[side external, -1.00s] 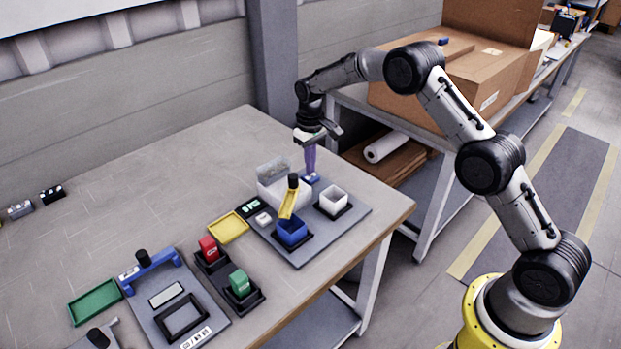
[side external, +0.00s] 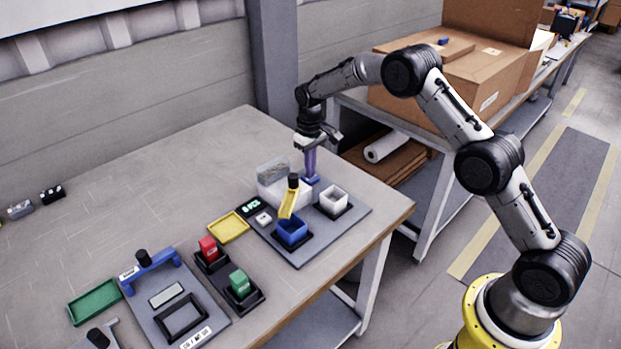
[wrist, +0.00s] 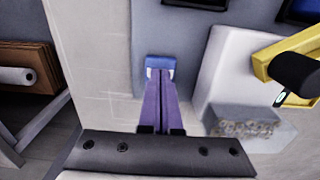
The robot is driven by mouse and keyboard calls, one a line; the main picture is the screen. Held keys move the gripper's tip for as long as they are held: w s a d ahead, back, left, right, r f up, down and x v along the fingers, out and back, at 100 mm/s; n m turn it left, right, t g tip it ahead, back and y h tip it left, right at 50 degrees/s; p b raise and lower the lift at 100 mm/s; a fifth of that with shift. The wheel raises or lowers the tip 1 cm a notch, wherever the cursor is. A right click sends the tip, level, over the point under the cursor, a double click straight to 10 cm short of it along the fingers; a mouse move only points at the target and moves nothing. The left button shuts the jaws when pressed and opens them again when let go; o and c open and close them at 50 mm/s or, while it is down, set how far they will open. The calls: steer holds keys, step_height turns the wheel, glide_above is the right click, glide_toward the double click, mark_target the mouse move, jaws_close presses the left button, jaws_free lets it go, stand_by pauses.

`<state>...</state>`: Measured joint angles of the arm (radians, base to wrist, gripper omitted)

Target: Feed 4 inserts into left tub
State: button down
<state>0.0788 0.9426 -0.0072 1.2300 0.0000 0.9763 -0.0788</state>
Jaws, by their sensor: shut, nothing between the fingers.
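My gripper (side external: 310,172) is shut and empty, its purple fingers pointing down at a small blue block (side external: 313,181) beside the white feeder (side external: 272,192). In the wrist view the fingertips (wrist: 160,77) overlap the blue block (wrist: 160,63); I cannot tell whether they touch it. The feeder has a clear-walled hopper holding many small inserts (wrist: 246,130). A yellow chute (side external: 288,205) with a black knob slopes down over the blue tub (side external: 291,233), the left one. The white tub (side external: 333,200) stands to its right. The tubs' insides are too small to read.
A small counter display (side external: 250,206) and a white button block (side external: 263,219) sit left of the feeder. The table behind the feeder is clear.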

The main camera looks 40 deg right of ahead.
steer(key=shift+r, duration=0.1)
stand_by(0.3)
steer(key=shift+r, duration=3.4)
step_height(320, 180, up, 6)
steer(key=shift+f, duration=5.55)
